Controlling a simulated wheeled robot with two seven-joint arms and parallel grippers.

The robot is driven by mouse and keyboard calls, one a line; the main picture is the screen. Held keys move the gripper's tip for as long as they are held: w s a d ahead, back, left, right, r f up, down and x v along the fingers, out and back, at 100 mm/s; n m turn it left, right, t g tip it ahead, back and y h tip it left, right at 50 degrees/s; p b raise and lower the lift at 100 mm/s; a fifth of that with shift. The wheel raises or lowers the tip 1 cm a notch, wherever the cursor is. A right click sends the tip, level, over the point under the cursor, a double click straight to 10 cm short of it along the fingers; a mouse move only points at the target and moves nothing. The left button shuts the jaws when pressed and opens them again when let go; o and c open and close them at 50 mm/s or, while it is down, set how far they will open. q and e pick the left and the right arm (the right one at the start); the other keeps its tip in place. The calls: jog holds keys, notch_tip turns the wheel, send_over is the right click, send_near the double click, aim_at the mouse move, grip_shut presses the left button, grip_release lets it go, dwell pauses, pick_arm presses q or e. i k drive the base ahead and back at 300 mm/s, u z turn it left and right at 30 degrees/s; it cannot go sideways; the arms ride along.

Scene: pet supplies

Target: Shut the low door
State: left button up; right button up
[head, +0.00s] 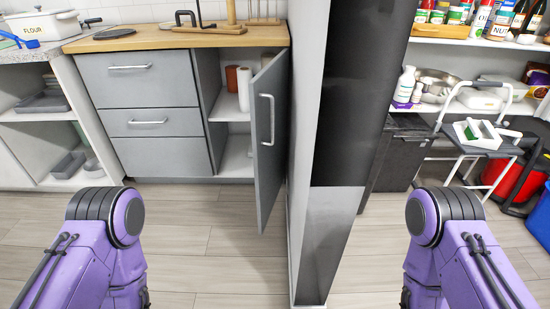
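The low door (268,145) is a grey cabinet door with a vertical metal handle (267,119). It stands wide open, swung out toward me from the right side of the lower cabinet. The open cabinet (229,105) shows a white shelf inside with a brown roll and a white roll on it. My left arm comes in at the lower left and my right arm at the lower right, both well short of the door. Neither gripper can be seen.
A grey drawer unit (148,122) stands left of the opening under a wooden worktop (150,37). A wall end and dark tall panel (348,90) stand just right of the door. A folding step stool (480,150) stands at the right. The floor (215,235) before the cabinet is clear.

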aim_at(268, 91)
jog(key=u, duration=0.15)
jog(key=k, duration=0.35)
jog(key=z, duration=0.05)
jog(key=i, duration=1.05)
jog(key=z, duration=0.65)
